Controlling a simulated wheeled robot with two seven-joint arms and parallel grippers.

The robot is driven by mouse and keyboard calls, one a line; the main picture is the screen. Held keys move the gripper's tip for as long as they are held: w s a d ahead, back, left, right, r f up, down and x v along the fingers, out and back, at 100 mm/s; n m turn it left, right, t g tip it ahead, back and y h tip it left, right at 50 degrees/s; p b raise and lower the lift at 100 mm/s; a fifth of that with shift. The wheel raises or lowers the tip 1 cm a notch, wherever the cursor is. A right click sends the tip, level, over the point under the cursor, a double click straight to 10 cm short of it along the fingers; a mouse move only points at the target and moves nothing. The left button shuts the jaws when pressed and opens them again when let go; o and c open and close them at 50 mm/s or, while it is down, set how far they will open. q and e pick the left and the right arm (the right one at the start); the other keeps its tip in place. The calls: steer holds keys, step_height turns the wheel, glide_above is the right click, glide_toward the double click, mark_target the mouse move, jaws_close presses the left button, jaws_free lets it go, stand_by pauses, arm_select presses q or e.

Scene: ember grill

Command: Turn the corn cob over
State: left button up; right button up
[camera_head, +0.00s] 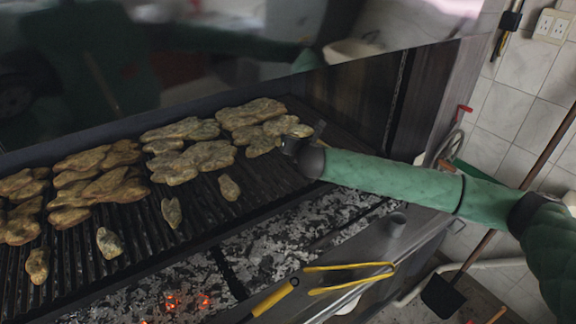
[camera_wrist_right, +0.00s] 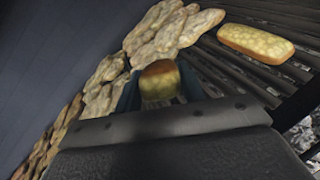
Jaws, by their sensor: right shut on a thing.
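In the right wrist view a short yellow corn cob (camera_wrist_right: 158,78) with a browned end sits between the fingers of my right gripper (camera_wrist_right: 159,90). The gripper is shut on it, and only the cob's near end shows. In the head view my right gripper (camera_head: 293,146) is over the far right part of the grill (camera_head: 150,225), beside the piled food; the cob in it cannot be made out there. A second yellow piece with browned edges (camera_wrist_right: 256,43) lies apart on the grill bars in the wrist view. My left gripper is not in view.
Piles of browned flat pieces (camera_head: 205,155) cover the back of the grill. Several small single pieces (camera_head: 229,187) lie in front with bare bars between. Glowing coals (camera_head: 185,300) are in front, below grill level.

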steer(key=n, duration=0.2)
steer(key=n+g+y, duration=0.1)
steer(key=n, duration=0.3)
steer(key=shift+w+r+g+y, duration=0.2)
steer(key=shift+r+g+y, duration=0.05)
steer(key=shift+g+y, duration=0.15)
steer(key=shift+f+n, duration=0.15)
steer(key=shift+n, duration=0.25)
steer(key=f, duration=0.1)
steer(key=w+f+b, duration=0.1)
steer(key=a+f, duration=0.1)
steer(key=f, duration=0.1)
steer(key=shift+w+f, duration=0.1)
steer(key=shift+w, duration=0.25)
steer(key=shift+f, duration=0.3)
steer(key=o, duration=0.6)
steer(key=shift+c, duration=0.2)
steer(key=shift+o, duration=0.4)
steer(key=o, duration=0.5)
